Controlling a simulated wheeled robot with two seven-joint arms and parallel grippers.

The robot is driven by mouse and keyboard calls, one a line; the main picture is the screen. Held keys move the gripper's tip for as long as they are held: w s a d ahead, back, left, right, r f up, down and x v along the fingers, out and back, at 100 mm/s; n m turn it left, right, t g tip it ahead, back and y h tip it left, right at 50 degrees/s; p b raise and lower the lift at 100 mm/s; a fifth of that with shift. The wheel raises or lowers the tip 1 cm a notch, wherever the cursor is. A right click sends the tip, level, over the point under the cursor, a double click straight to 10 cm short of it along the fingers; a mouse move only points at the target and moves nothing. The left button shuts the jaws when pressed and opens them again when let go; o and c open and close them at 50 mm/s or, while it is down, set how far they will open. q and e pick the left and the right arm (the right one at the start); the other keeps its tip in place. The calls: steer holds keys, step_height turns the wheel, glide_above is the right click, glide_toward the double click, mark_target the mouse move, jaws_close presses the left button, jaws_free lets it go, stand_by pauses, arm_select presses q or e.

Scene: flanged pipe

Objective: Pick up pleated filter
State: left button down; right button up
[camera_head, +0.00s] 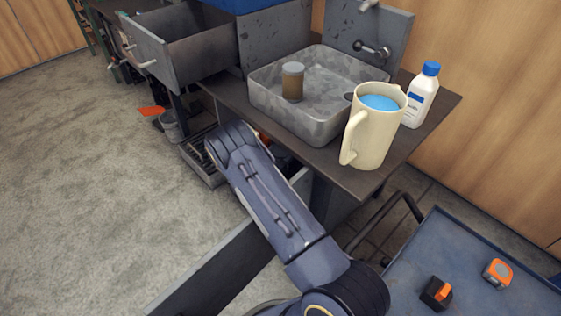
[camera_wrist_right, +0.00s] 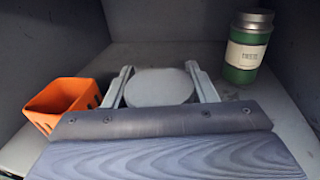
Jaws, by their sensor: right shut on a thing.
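A small brown cylinder with a grey cap (camera_head: 292,82), which looks like a pleated filter, stands upright in the metal basin (camera_head: 265,108) in the head view. In the right wrist view my right gripper (camera_wrist_right: 161,88) has its two fingers on either side of a round grey-topped thing (camera_wrist_right: 160,87) and is shut on it. Only its flat top shows; its side is hidden, so I cannot tell whether it is a pleated filter. In the head view one of my arms reaches up from the bottom, its gripper hidden. My left gripper is not in view.
Around the right gripper are grey walls, an orange basket (camera_wrist_right: 62,103) on the left and a green flask (camera_wrist_right: 246,48) on the right. In the head view a cream jug (camera_head: 372,135) and a white bottle (camera_head: 421,95) stand beside the basin. An open drawer (camera_head: 190,45) juts out.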

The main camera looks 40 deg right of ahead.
steer(key=shift+r, duration=0.1)
steer(key=shift+r+p, duration=1)
steer(key=shift+r, duration=0.6)
steer(key=shift+a+r, duration=0.25)
steer(key=shift+a, duration=0.1)
steer(key=f+p+v, duration=0.1)
steer(key=p+v, duration=0.3)
steer(key=v, duration=1.3)
steer(key=w+a+r+n+t+y, duration=0.2)
steer(key=r+n+t, duration=0.15)
steer(key=r, duration=0.25)
steer(key=w+a+r+n+t+y, duration=0.1)
steer(key=w+r+n+t+y, duration=0.1)
steer(key=r+t, duration=0.3)
steer(key=s+a+r+n+t+y, duration=0.4)
steer(key=a+r+n+y, duration=0.3)
steer(key=r, duration=0.3)
step_height(320, 180, up, 29)
steer(key=m+p, duration=0.1)
steer(key=p, duration=2.9)
steer(key=shift+w+d+g+y, duration=0.15)
steer(key=shift+w+g+y, duration=0.2)
steer(key=shift+w+y, duration=0.05)
steer(key=shift+f, duration=0.1)
